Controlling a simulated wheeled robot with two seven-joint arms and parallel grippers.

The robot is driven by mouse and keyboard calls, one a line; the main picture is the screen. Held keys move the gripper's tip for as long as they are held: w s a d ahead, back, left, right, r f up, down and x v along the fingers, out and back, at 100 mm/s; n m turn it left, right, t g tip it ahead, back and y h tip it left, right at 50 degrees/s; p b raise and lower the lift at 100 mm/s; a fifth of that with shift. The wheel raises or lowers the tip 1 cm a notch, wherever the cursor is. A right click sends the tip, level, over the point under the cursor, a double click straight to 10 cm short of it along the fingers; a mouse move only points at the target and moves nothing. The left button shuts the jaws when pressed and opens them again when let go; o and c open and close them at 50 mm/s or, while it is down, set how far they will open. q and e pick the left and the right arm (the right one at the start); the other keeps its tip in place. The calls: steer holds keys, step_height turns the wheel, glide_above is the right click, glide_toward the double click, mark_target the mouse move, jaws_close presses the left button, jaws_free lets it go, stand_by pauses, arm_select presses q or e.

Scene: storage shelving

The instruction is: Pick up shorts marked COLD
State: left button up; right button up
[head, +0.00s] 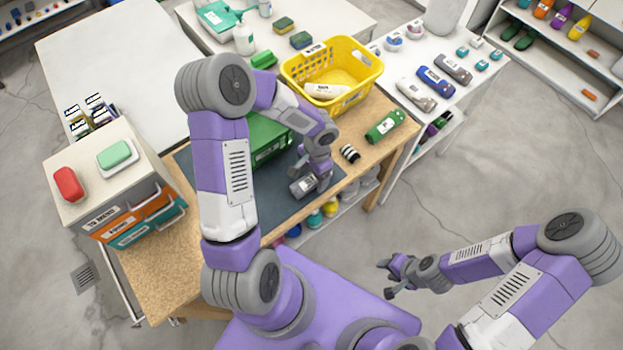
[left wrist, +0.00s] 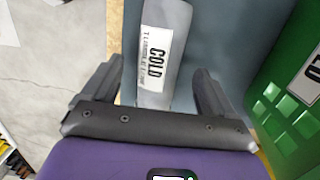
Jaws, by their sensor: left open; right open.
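The grey rolled shorts marked COLD (head: 302,187) lie on the dark mat (head: 270,205) on the wooden table. In the left wrist view the COLD shorts (left wrist: 165,40) stand between my left fingers, with the label readable. My left gripper (head: 313,177) is open, one finger on each side of the roll; I cannot tell whether either finger touches it. Part of the roll is hidden by the gripper in the head view. My right gripper (head: 387,278) is open and empty, low at the right, away from the table.
A green crate (head: 268,137) stands close beside the roll; it also shows in the left wrist view (left wrist: 290,105). A yellow basket (head: 350,50), a green roll (head: 385,126) and a small striped item (head: 349,153) are on the table. A drawer unit (head: 125,195) stands at left.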

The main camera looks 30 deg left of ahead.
arm_select(q)
steer(key=shift+f, duration=0.55)
steer(key=c, duration=1.2)
steer(key=shift+r, duration=0.15)
